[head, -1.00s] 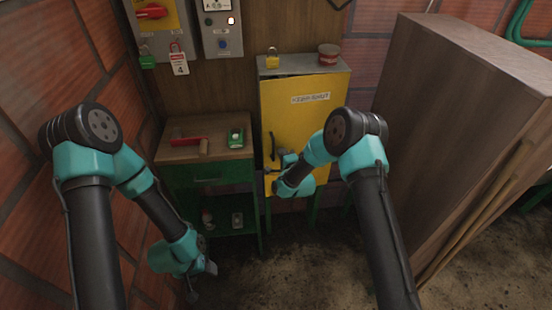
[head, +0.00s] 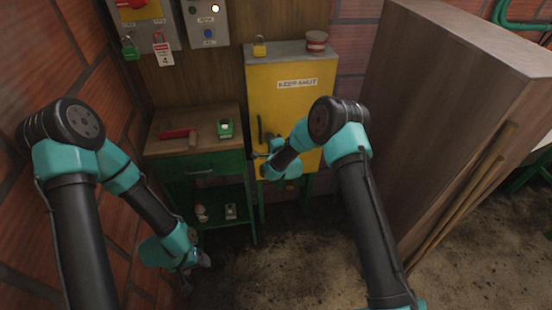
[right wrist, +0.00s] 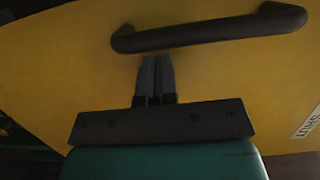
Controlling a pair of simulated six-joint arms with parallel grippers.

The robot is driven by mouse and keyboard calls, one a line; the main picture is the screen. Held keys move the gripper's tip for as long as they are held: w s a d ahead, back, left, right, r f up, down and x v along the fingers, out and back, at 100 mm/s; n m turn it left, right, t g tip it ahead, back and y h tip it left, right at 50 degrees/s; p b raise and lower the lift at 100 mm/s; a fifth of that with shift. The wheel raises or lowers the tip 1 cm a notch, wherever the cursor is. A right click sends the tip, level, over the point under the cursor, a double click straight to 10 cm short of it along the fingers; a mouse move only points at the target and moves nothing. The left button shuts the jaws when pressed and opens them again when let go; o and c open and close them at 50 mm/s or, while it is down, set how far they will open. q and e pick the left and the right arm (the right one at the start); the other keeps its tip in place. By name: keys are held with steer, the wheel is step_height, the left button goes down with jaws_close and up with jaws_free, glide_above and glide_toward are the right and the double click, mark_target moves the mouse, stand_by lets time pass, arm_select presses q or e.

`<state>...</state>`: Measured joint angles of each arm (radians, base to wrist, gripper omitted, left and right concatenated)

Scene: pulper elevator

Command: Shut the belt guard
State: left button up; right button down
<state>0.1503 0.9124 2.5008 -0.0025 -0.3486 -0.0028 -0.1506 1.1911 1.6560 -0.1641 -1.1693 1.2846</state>
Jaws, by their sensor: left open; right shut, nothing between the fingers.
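The belt guard is a yellow door (head: 290,95) labelled KEEP SHUT, below a grey top. In the head view it looks flush or nearly flush with its frame; I cannot tell if it is latched. Its black bar handle (head: 260,129) also shows in the right wrist view (right wrist: 210,31). My right gripper (head: 256,157) is shut and empty. In the right wrist view its fingertips (right wrist: 155,60) are at the yellow face just below the handle, touching or very close. My left gripper (head: 197,272) is open and empty, low at the left, away from the guard.
A green workbench (head: 215,165) with a red-handled tool (head: 178,133) and a green device (head: 225,129) stands left of the guard. A large wooden panel (head: 440,120) bounds the right.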

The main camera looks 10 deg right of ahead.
arm_select(q)
steer(key=shift+w+d, duration=0.15)
steer(key=shift+d, duration=0.15)
arm_select(e)
steer(key=s, duration=1.3)
steer(key=shift+s+d, duration=0.35)
steer(key=shift+d, duration=0.1)
steer(key=s+d+f+n+g+h, duration=0.2)
steer(key=s+d+f+n+g, duration=0.6)
steer(key=s+d+f, duration=0.4)
steer(key=s+d+n+g, duration=0.2)
steer(key=s+g, duration=0.2)
steer(key=s, duration=0.5)
steer(key=s+d+f+n+g, duration=0.1)
steer(key=s+g, duration=0.3)
steer(key=s, duration=0.6)
steer(key=shift+s+d+n, duration=0.15)
steer(key=shift+d+n, duration=0.25)
steer(key=shift+n, duration=0.3)
